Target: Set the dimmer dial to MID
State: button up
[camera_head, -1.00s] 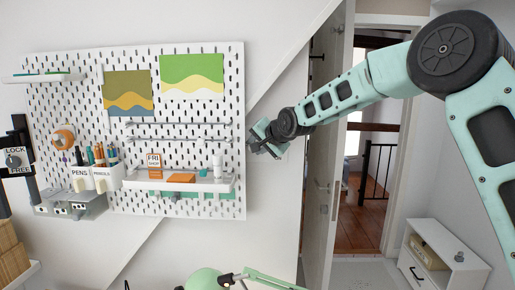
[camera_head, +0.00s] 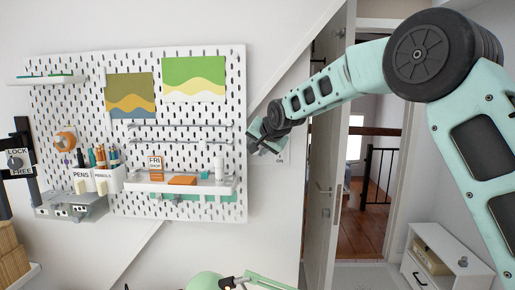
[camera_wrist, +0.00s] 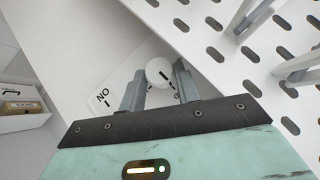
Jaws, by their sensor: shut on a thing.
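The dimmer dial (camera_wrist: 155,70) is a white round knob with a short black mark on its face, on a white wall plate (camera_wrist: 119,77). The plate has an ON label at left in the wrist view; other marks near the right finger are partly hidden. My gripper (camera_wrist: 160,77) has one finger on each side of the knob and is shut on it. The mark sits on the right part of the face; I cannot tell which label it points to. In the head view my gripper (camera_head: 264,147) covers the dial, and the plate (camera_head: 283,157) shows beside it.
The white pegboard (camera_head: 240,120) stands close to the left of my gripper, with rails and a shelf (camera_head: 180,186). The door (camera_head: 318,200) and doorway are to the right. A white drawer unit (camera_head: 440,262) stands low at the right.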

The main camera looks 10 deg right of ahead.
jog(key=o, duration=1)
jog(key=shift+f, duration=0.1)
jog(key=shift+a, duration=0.1)
jog(key=shift+y, duration=0.3)
